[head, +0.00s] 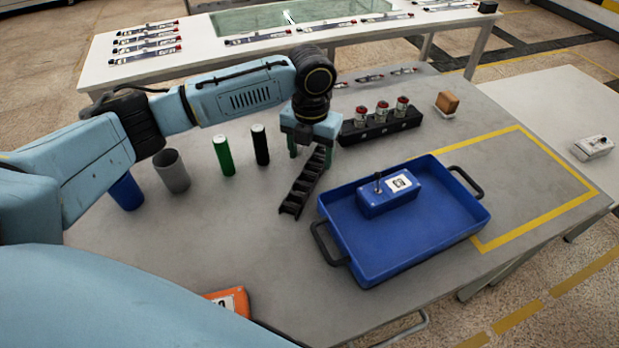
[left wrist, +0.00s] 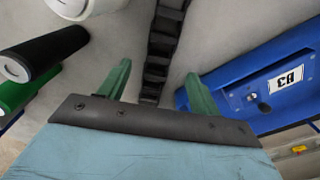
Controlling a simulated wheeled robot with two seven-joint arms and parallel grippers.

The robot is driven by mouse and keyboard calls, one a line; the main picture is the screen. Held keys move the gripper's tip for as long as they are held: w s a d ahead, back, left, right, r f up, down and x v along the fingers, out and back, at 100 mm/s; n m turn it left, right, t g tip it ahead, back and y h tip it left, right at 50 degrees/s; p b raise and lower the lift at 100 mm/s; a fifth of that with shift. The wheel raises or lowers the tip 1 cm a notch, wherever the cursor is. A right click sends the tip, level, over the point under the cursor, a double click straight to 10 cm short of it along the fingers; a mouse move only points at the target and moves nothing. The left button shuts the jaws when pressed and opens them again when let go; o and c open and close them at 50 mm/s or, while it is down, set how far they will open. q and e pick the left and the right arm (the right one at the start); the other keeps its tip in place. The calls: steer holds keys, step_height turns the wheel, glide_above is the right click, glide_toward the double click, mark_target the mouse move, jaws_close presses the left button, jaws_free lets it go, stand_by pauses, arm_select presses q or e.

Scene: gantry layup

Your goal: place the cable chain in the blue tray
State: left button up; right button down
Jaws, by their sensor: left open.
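The black cable chain (head: 304,184) lies on the grey table, left of the blue tray. My left gripper (head: 307,152) is at the chain's far end, pointing down. In the left wrist view its two green fingers (left wrist: 158,88) are spread, with the chain (left wrist: 158,55) running between them and apart from both. The blue tray (head: 371,258) has black handles and holds a blue box with a joystick and a white label (head: 387,194). The tray also shows in the left wrist view (left wrist: 296,45). My right gripper is not in view.
Green (head: 223,155) and black (head: 260,145) cylinders, a grey cup (head: 172,171) and a blue cup (head: 127,192) stand left of the chain. A black rack with several jars (head: 380,125) stands behind the tray. An orange item (head: 229,300) lies at the front.

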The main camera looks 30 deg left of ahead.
mark_target(309, 173)
arm_select(q)
steer(key=f, duration=0.2)
steer(key=f+b, duration=0.1)
steer(key=f, duration=0.1)
steer(key=shift+s+a+f, duration=0.1)
steer(key=shift+s+f, duration=0.1)
steer(key=shift+f, duration=0.55)
steer(key=c, duration=0.3)
steer(key=shift+r, duration=0.1)
steer(key=c, duration=0.9)
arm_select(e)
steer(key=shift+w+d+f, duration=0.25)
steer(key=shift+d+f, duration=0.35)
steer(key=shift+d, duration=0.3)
